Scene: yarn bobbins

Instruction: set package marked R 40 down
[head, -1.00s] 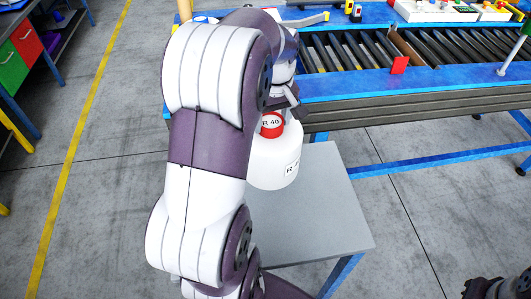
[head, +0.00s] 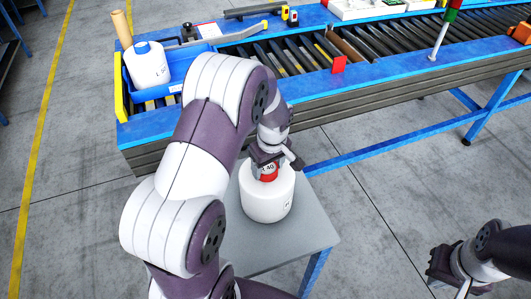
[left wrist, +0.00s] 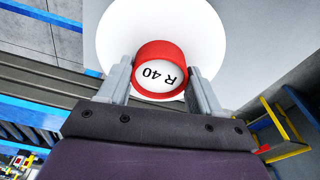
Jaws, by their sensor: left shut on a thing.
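The package marked R 40 (head: 267,201) is a white yarn bobbin with a red top cap. It stands upright over the small grey table (head: 312,239); I cannot tell for sure whether its base touches the top. My left gripper (head: 268,165) comes down from above and is shut on the red cap. In the left wrist view the two fingers (left wrist: 162,85) clasp the red cap (left wrist: 160,70), whose face reads R 40, with the white body beyond it. My right gripper (head: 445,268) is at the lower right, away from the bobbin; its fingers are unclear.
A conveyor with a blue frame (head: 385,68) runs behind the grey table. A blue tray (head: 196,76) on it holds another white bobbin (head: 149,66) with a blue top. A red tag (head: 338,65) stands on the conveyor's near edge. Grey tabletop is free in front of the bobbin.

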